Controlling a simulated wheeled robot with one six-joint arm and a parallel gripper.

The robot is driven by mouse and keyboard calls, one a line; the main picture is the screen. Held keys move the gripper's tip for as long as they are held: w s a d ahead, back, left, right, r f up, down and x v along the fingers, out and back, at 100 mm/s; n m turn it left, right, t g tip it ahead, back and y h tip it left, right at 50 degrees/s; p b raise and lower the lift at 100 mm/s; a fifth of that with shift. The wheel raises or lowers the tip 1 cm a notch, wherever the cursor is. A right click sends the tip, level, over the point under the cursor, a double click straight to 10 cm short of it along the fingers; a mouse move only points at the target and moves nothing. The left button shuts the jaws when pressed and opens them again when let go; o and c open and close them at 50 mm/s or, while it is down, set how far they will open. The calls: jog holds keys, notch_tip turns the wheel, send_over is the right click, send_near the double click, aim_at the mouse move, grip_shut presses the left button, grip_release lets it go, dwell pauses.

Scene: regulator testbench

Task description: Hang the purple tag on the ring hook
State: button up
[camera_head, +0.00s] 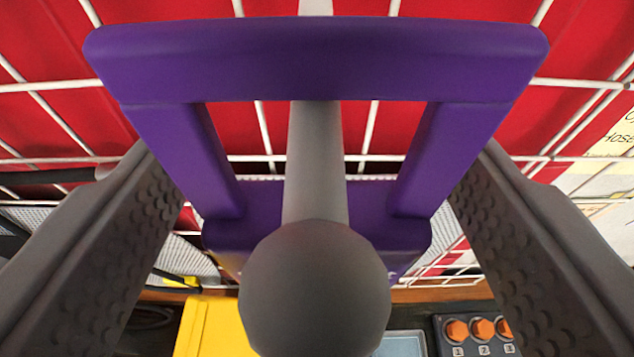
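The purple tag (315,58) is a thick frame with a wide opening, large in the middle of the view. The grey ring hook (317,165) is a rod with a round ball end toward me. The rod runs through the tag's opening and behind its top bar, and shows again above it. The ball covers part of the tag's lower body. My gripper (315,190) has its two dark, dimpled fingers wide apart, one on each side of the tag. Gaps show between the fingers and the tag's lower part. Whether the fingertips touch its sides is unclear.
A white wire grid (262,125) stands behind the tag, with red panels behind it. Below are a yellow block (215,328) and a dark box with orange numbered buttons (480,329). A pale printed sheet (608,140) is at the right.

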jog(key=v, duration=1.7)
jog(key=s+a+f+t, duration=0.1)
jog(key=s+a+f, duration=0.4)
jog(key=f, duration=0.8)
jog(key=s+a+f+t, duration=0.1)
jog(key=s+a+f, duration=0.4)
jog(key=s+f, duration=0.4)
jog(key=s+a+f, duration=0.5)
jog(key=s+f, duration=0.3)
jog(key=f, duration=0.9)
jog(key=shift+f+t, duration=0.2)
jog(key=shift+t, duration=0.2)
